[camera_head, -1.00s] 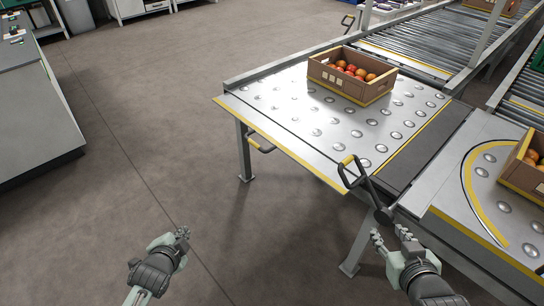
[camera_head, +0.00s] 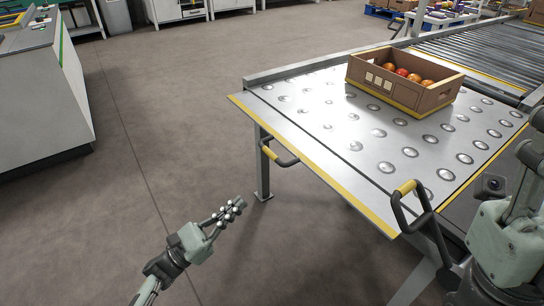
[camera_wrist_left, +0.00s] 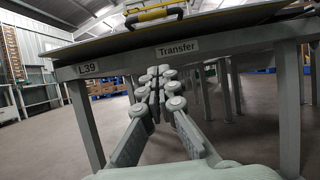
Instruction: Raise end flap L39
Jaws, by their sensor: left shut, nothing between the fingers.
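The end flap (camera_head: 300,143) is the metal strip with a yellow edge at the near left end of the ball-studded transfer table, and it looks level with the tabletop. A yellow-and-black handle (camera_head: 280,153) hangs under its left part.
A crate (camera_head: 421,99) of tomatoes stands on the tabletop behind the flap. A second yellow-and-black handle (camera_head: 407,190) with a dark lever is at the flap's near right corner. A table leg (camera_head: 263,165) stands beneath. The floor to the left is open up to a grey cabinet (camera_head: 40,100).

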